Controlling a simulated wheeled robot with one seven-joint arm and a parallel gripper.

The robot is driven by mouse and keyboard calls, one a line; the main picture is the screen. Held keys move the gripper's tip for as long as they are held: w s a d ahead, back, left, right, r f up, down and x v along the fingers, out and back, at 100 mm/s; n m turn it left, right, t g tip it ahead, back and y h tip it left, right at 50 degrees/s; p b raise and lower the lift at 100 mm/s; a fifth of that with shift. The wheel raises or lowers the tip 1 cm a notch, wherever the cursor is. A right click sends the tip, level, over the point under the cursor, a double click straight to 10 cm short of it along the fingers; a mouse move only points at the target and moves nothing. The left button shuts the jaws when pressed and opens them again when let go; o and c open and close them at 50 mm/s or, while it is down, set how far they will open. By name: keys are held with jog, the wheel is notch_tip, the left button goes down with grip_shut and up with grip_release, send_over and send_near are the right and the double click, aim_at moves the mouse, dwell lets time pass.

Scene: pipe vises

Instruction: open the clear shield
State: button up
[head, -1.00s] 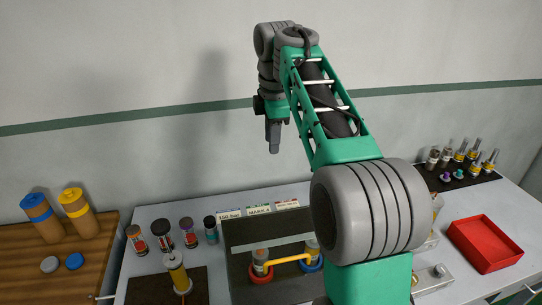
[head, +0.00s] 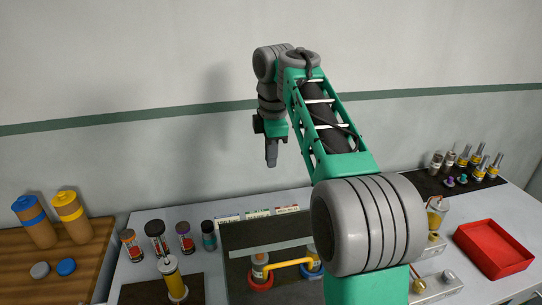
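My gripper (head: 271,163) hangs pointing down in front of the wall, above the back of the bench. Its fingers are seen edge-on as one narrow grey shape, so I cannot tell whether they are open or shut. Nothing shows held below them. I cannot clearly make out the clear shield. A pale grey strip (head: 268,249) crosses the dark station at bottom centre, but I cannot tell whether it belongs to the shield. In front of the strip, a yellow pipe (head: 288,264) spans between a red-ringed post (head: 260,272) and a blue-ringed post (head: 314,262). My arm hides the station's right side.
Small label plates (head: 258,213) line the station's back edge. Several dark-capped cylinders (head: 184,238) and a yellow cylinder (head: 173,279) stand to the left. A red tray (head: 493,249) and a dark mat with fittings (head: 450,184) are at right. Orange-brown bottles (head: 72,217) stand on a wooden board.

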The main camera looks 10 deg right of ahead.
grip_shut()
dwell(0.8)
jog(key=shift+c, duration=0.7)
grip_release()
jog(key=o, duration=0.7)
notch_tip(320, 180, up, 8)
jog(key=s+p, duration=0.1)
jog(key=p, duration=0.3)
jog(key=shift+s+f+p, duration=0.15)
jog(key=shift+p, duration=0.25)
